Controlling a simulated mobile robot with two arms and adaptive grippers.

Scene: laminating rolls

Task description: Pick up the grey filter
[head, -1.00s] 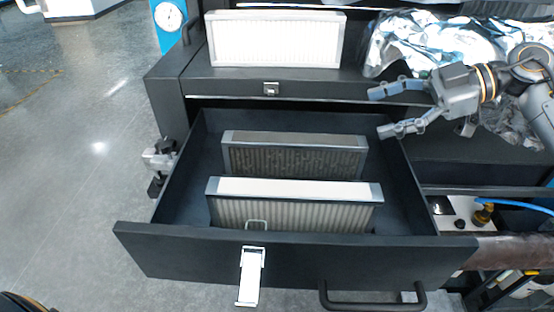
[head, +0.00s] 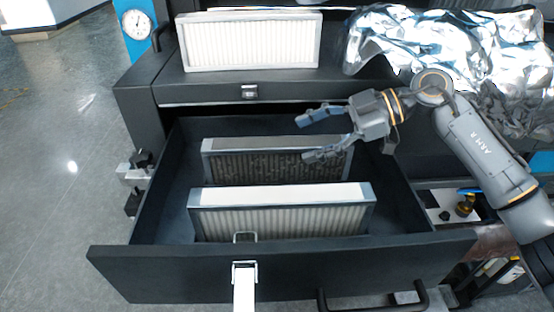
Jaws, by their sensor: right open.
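The grey filter (head: 270,167), with a dark, dirty pleated face and a lighter frame, stands upright in the back part of the open drawer (head: 280,270). My right gripper (head: 308,139) is open and empty, its fingers pointing left. It is over the right half of the grey filter in the picture, and its lower finger hides part of the top edge. I see no contact, but the height gap is hard to tell. A second filter (head: 280,218), with a white top and paler pleats, stands in front of it. My left gripper is out of view.
A white filter (head: 250,42) stands on the cabinet top behind the drawer. Crumpled silver foil (head: 440,45) lies at the back right. A dial gauge (head: 136,23) is at the upper left. The drawer has free floor at its left and right.

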